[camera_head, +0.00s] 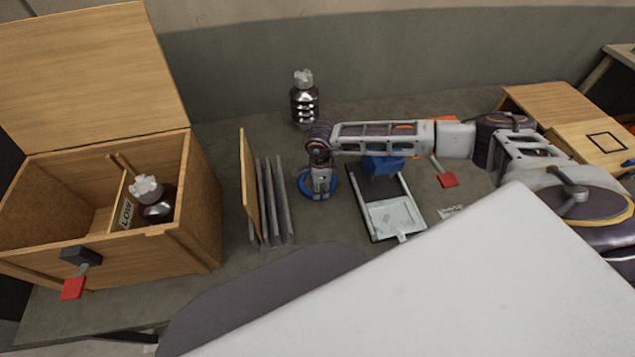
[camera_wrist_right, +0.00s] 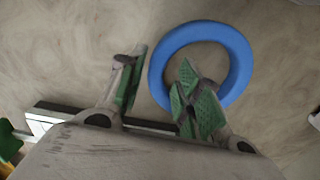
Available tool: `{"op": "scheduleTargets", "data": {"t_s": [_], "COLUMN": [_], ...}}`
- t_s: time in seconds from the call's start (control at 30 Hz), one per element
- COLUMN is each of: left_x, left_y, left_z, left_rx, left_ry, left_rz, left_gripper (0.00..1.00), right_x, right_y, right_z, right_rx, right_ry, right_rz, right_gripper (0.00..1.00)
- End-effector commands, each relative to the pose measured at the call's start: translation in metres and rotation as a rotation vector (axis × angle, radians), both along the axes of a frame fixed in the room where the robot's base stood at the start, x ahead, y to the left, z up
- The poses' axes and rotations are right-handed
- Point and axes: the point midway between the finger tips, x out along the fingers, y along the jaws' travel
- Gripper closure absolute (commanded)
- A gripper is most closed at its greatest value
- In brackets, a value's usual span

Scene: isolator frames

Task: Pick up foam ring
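The foam ring is a blue ring (camera_head: 303,184) lying flat on the grey table, partly covered by my right gripper (camera_head: 321,190) in the head view. The wrist view shows most of the ring (camera_wrist_right: 242,62). One finger overlaps the ring's lower left rim and opening, and the other is to the left outside the ring. Whether the fingers touch the ring cannot be told. My left gripper is not in view.
Upright panels in a rack (camera_head: 265,205) stand close left of the ring. A framed device (camera_head: 393,217) lies to the right under my right arm. A dark bottle (camera_head: 304,105) stands behind. An open wooden box (camera_head: 190,240) holding another bottle (camera_head: 157,205) is at left.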

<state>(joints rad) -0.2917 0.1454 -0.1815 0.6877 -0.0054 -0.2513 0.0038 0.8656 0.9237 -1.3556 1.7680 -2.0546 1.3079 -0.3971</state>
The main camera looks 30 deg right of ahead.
Motion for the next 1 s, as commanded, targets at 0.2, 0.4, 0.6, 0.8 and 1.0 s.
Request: {"op": "scheduleTargets", "data": {"t_s": [0.2, 0.4, 0.6, 0.8, 1.0], "left_x": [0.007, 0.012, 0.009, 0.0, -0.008], "left_y": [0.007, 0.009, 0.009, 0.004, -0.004], "left_z": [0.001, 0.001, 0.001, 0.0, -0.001], "left_rx": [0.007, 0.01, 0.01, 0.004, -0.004], "left_ry": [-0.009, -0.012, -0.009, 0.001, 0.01], "left_rz": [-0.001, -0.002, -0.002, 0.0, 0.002], "left_gripper": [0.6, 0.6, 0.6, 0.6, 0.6], "right_x": [0.0, 0.0, 0.0, 0.0, 0.0], "right_y": [-0.001, -0.001, -0.001, -0.001, -0.001], "right_z": [-0.022, -0.027, -0.027, -0.027, -0.027], "right_rx": [-0.002, -0.001, -0.001, -0.001, -0.001], "right_ry": [0.001, -0.001, -0.001, -0.001, -0.001], "right_rz": [-0.001, 0.0, 0.0, 0.0, -0.001], "right_gripper": [0.66, 0.66, 0.66, 0.69, 0.95]}}
